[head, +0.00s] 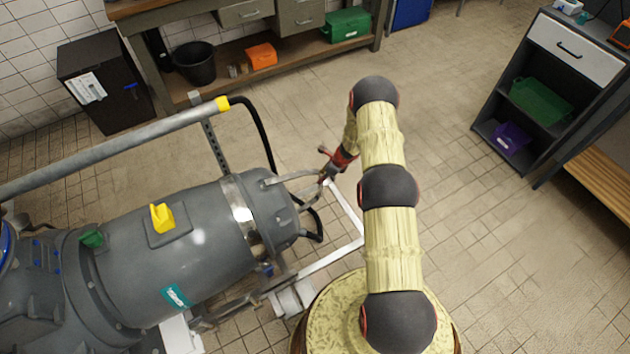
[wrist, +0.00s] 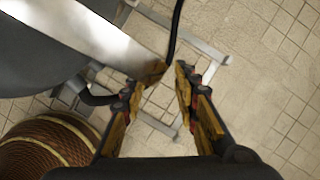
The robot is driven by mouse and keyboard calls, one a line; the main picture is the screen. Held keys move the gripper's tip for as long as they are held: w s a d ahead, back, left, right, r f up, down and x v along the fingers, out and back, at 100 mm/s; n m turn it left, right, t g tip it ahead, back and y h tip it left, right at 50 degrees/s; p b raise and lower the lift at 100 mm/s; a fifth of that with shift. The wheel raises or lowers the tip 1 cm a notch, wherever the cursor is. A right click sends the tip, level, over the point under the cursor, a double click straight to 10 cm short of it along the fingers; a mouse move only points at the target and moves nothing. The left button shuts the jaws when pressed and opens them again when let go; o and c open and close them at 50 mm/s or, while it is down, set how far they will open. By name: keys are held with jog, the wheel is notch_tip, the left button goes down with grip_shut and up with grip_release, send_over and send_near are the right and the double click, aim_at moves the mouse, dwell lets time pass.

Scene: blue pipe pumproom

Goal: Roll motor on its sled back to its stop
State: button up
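The big grey motor (head: 170,240) lies on its side at the left in the head view, with a bright metal band around it near its right end. A metal loop handle (head: 292,176) sticks out from that end. My gripper (head: 322,177) is at the outer end of this handle. In the wrist view my gripper (wrist: 157,80) has its two fingers apart, and a shiny metal bar (wrist: 85,30) reaches close to the left fingertip. I cannot tell if they touch. The pale sled frame (head: 330,257) runs along the floor below, partly hidden by my arm.
A grey pipe (head: 110,150) with a yellow end runs above the motor. A black hose (head: 262,140) hangs beside the motor's end. A workbench (head: 290,60) stands at the back, a shelf unit (head: 550,80) at the right. The floor between them is clear.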

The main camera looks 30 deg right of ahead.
jog(key=b+x, duration=0.2)
jog(key=x, duration=0.5)
jog(key=shift+f, duration=0.25)
jog(key=shift+w+a, duration=0.1)
jog(key=c, duration=0.4)
jog(key=c, duration=0.3)
grip_shut()
